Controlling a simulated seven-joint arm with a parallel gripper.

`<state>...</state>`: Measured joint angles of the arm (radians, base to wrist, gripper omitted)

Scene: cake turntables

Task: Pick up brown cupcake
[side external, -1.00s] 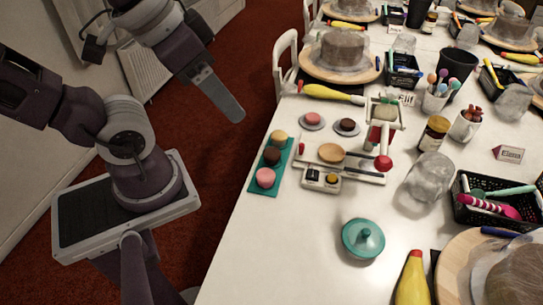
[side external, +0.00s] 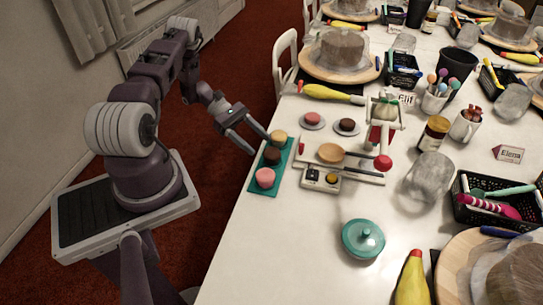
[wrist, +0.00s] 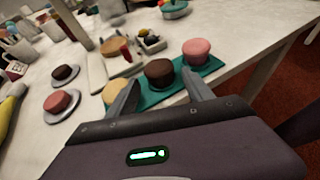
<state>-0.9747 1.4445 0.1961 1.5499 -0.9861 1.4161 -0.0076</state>
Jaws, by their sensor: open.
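A brown cupcake (side external: 271,156) sits on a teal mat (side external: 285,168), between a yellow cupcake (side external: 279,137) and a pink cupcake (side external: 265,177). In the wrist view the brown cupcake (wrist: 160,73) stands upright beyond and between my fingertips. My gripper (side external: 260,144) is open and empty at the table's left edge, just left of the mat. In the wrist view its fingers (wrist: 160,80) are spread, with the left finger overlapping the yellow cupcake (wrist: 117,91). Another brown cake (side external: 347,125) lies on a saucer further back.
A pink cake (side external: 312,118) lies on a second saucer. A white balance scale (side external: 350,170) with a wooden pan stands right of the mat. The table's front left is clear.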

